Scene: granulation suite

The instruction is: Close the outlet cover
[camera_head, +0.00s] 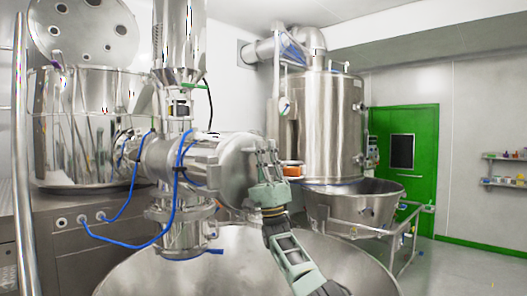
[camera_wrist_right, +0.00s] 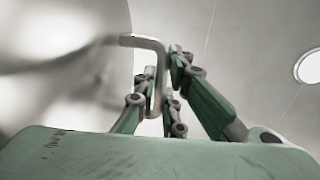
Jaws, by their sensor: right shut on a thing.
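The outlet cover (camera_head: 235,163) is a round, shiny metal disc at the right end of the horizontal outlet housing (camera_head: 180,160) in the head view. My right gripper (camera_head: 266,152) is at the cover's right side, fingers pointing up. In the right wrist view the gripper (camera_wrist_right: 163,88) is shut on a bent metal handle (camera_wrist_right: 148,42), whose top end sticks out above the fingers. The cover's pale, curved surface fills the left of that view. I cannot tell whether a gap stands between cover and housing. My left gripper is not in view.
A large steel bowl (camera_head: 190,275) lies below the outlet. Blue hoses (camera_head: 147,243) hang at the left. A tall steel vessel (camera_head: 333,125) and a wheeled steel bowl (camera_head: 375,205) stand behind right. Open floor (camera_head: 470,265) lies before the green door (camera_head: 425,155).

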